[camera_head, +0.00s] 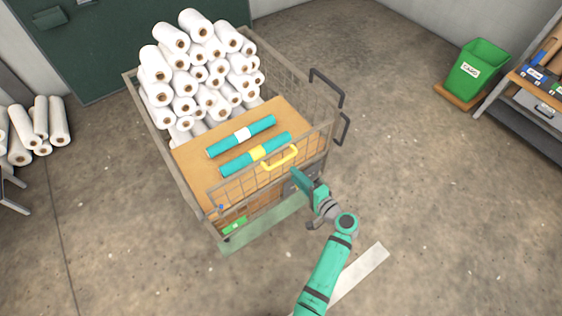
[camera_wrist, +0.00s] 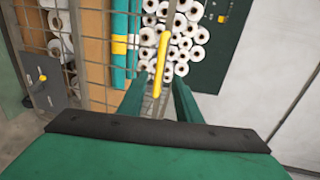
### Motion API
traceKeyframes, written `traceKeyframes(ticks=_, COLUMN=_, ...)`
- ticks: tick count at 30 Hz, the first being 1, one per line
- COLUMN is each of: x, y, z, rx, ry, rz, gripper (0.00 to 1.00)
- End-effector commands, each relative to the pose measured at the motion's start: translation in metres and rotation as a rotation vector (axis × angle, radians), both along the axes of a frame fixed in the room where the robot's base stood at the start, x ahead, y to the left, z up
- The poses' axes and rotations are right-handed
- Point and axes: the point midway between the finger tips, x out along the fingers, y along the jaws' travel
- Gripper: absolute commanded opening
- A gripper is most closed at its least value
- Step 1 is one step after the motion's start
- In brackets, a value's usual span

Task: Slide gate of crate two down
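The crate (camera_head: 182,178) is a wire-mesh cart with a wooden board inside; no number on it is readable. Its front mesh gate (camera_head: 240,187) stands upright, its top edge above the board, with a gap below its lower part at the left. A yellow handle (camera_head: 280,158) is at the gate's top; it also shows in the wrist view (camera_wrist: 160,62). My gripper (camera_head: 300,178) is just in front of the gate, right of and below the handle. In the wrist view its fingers are apart, with the handle lined up between and beyond them; contact cannot be told.
White rolls (camera_head: 203,80) are piled at the crate's back. Two teal rolls (camera_head: 240,136) lie on the board. A grey latch plate with a yellow knob (camera_wrist: 45,85) shows beside the gate. A green bin (camera_head: 477,72) and shelf (camera_head: 525,100) stand right.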

Motion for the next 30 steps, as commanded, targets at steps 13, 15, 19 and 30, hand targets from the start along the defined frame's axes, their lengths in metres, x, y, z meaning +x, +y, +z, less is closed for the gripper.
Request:
traceKeyframes(ticks=13, x=0.056, y=0.042, z=-0.014, rx=-0.002, ry=0.001, rz=0.002, gripper=0.31)
traceKeyframes(ticks=15, x=0.064, y=0.048, z=-0.017, rx=-0.003, ry=0.002, rz=0.003, gripper=0.31)
traceKeyframes(ticks=19, x=0.075, y=0.055, z=-0.02, rx=-0.002, ry=0.001, rz=0.001, gripper=0.31)
traceKeyframes(ticks=30, x=0.082, y=0.061, z=-0.022, rx=-0.002, ry=0.001, rz=0.0, gripper=0.31)
